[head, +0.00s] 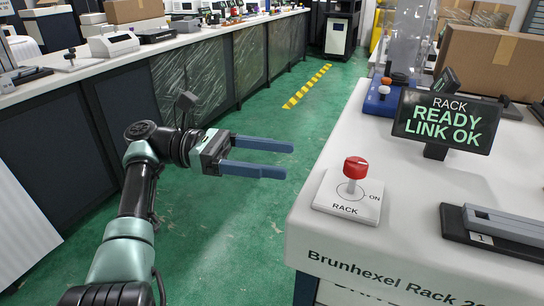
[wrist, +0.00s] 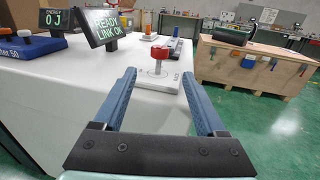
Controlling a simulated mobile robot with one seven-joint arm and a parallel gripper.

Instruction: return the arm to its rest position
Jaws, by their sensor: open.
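My arm reaches up from the lower left in the head view. My gripper (head: 280,160) is open and empty, with its two blue-grey fingers apart and pointing right, over the green floor. It is left of the white rack counter (head: 330,225) and apart from it. In the wrist view the fingers of my gripper (wrist: 165,100) frame the counter's edge and the red knob (wrist: 161,53). In the head view the red knob (head: 355,168) stands on a white plate labelled RACK and ON. The rack display (head: 445,120) reads "RACK READY LINK OK".
A long bench (head: 120,62) with dark panels runs along the left. A grey slotted block (head: 495,228) and a cardboard box (head: 490,65) are on the right counter. A wooden crate bench (wrist: 250,70) stands at right in the wrist view. Green floor (head: 240,225) lies open between the counters.

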